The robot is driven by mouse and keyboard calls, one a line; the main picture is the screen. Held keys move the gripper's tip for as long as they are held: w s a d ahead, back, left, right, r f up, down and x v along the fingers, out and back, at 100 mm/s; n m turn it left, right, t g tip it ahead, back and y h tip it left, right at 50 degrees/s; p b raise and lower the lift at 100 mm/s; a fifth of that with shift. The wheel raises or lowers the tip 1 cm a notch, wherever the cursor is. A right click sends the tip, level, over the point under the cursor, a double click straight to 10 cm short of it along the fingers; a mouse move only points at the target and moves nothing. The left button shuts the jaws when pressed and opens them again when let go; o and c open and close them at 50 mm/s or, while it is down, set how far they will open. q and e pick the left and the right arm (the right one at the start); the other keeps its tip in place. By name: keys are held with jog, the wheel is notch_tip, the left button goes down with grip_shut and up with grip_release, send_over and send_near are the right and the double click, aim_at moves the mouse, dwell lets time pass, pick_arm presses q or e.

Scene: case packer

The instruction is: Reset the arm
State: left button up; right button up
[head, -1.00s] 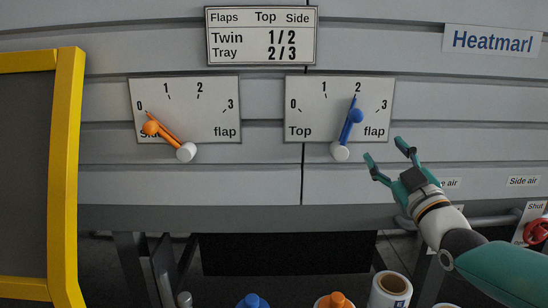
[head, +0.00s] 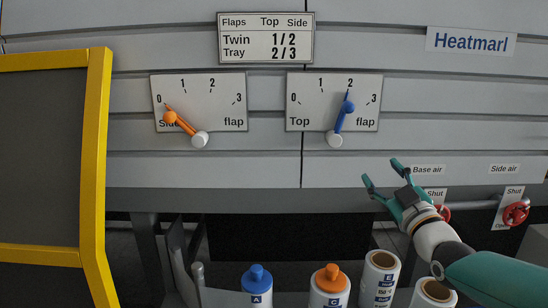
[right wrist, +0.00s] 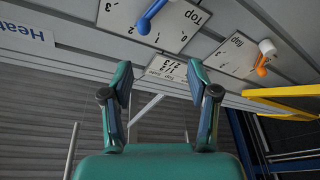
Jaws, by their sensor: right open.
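My right gripper (head: 380,173) is open and empty, below and to the right of the top flap dial (head: 311,112). Its two spread fingers also show in the right wrist view (right wrist: 159,74), with nothing between them. The blue lever (head: 342,116) on that dial points at 2, and the gripper is apart from it. The orange lever (head: 184,124) on the side flap dial (head: 225,93) points at about 0. Both levers also show in the right wrist view, blue (right wrist: 151,16) and orange (right wrist: 261,65). My left gripper is not in view.
A yellow-framed guard (head: 97,160) stands at the left. A settings plate (head: 265,38) is above the dials. Red valve handles (head: 516,213) are at the right, one partly behind my gripper. Bottles with blue (head: 257,277) and orange (head: 331,278) caps and white containers (head: 381,275) stand below.

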notch_tip(320, 180, down, 24)
jog(key=w+a+m+g, duration=0.1)
jog(key=a+m+g, duration=0.15)
jog(key=g, duration=0.25)
jog(key=s+a+f+m+g, duration=0.1)
jog(key=s+a+f+g, duration=0.15)
jog(key=f, duration=0.65)
jog(key=s+a+f+g, duration=0.15)
jog(key=s+f, duration=0.25)
jog(key=f, duration=0.5)
jog(key=s+a+f+m+g, duration=0.25)
jog(key=s+f+g, duration=0.35)
jog(key=s+f, duration=0.75)
jog(key=s+a+f+m+g, duration=0.1)
jog(key=s+f+m+g, duration=0.1)
jog(key=s, duration=0.6)
jog(key=s+a+f+m+g, duration=0.1)
jog(key=s+m+g, duration=0.1)
jog(key=s, duration=0.6)
jog(key=shift+s+f+m+g, duration=0.35)
jog(key=shift+s+m+g, duration=0.05)
